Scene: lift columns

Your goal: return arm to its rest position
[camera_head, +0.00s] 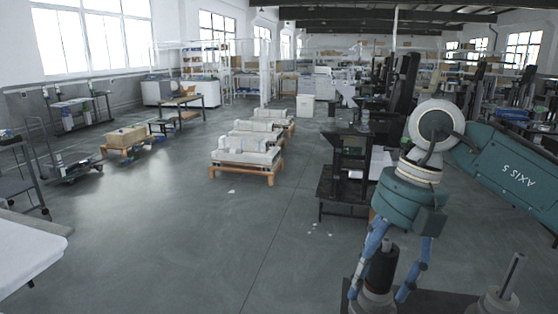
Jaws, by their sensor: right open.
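My right arm, teal and grey with "AXIS 5" on one link, comes in from the right. My right gripper (378,296) points down with its blue fingers spread apart. A dark column (382,263) on a grey round base shows between the two fingers. I cannot tell whether the fingers touch it. A second, thinner grey column (512,272) stands on its own base to the right, apart from the gripper. My left gripper is not in view.
A dark surface (440,300) lies under the columns. A black workbench (345,180) stands just behind the gripper. Pallets with pale loads (245,160) stand mid-floor. A white table edge (25,245) is at the lower left.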

